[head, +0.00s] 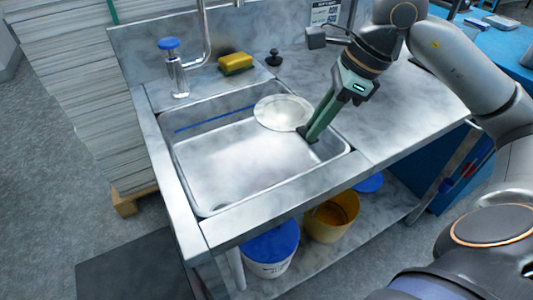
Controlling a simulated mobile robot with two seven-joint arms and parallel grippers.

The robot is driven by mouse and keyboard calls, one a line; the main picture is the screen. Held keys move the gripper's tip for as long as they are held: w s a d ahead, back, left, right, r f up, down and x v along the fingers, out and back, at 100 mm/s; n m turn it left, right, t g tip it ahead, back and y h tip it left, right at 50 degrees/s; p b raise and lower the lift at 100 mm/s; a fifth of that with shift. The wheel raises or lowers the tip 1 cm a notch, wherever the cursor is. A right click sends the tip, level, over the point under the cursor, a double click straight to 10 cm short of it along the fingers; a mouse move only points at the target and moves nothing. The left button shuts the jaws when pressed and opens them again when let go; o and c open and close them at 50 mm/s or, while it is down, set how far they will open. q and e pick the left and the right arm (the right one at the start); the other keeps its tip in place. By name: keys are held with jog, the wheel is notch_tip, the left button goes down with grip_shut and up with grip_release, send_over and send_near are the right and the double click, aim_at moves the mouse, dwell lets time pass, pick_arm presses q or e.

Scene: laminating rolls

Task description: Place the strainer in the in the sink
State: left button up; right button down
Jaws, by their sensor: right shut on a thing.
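The strainer (281,112) looks like a shallow, pale round disc with a rim. It is at the right back part of the sink (240,160), a steel basin set in the counter. My right gripper (309,135) points down and to the left over the sink's right side. It is shut on the strainer's right edge. The fingertips cover that edge. I cannot tell whether the strainer touches the basin or hangs above it. My left gripper is not in view.
The counter right of the sink is clear. Buckets (331,217) stand on the lower shelf. Stacked sheets (85,90) rise at left.

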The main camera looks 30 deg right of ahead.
jog(key=shift+w+a+f+p, duration=0.15)
jog(key=shift+w+a, duration=0.15)
jog(key=shift+a, duration=0.15)
jog(key=shift+w+a+p, duration=0.15)
jog(key=shift+w+a, duration=0.1)
jog(key=shift+a, duration=0.15)
jog(key=w+a+f, duration=0.1)
jog(key=f, duration=0.2)
jog(key=w+a+f, duration=0.2)
jog(key=f, duration=0.1)
jog(key=w+a+f+b, duration=0.1)
jog(key=a+f, duration=0.1)
jog(key=f, duration=0.1)
jog(key=shift+w+a, duration=0.15)
jog(key=shift+w, duration=0.05)
jog(key=shift+f, duration=0.7)
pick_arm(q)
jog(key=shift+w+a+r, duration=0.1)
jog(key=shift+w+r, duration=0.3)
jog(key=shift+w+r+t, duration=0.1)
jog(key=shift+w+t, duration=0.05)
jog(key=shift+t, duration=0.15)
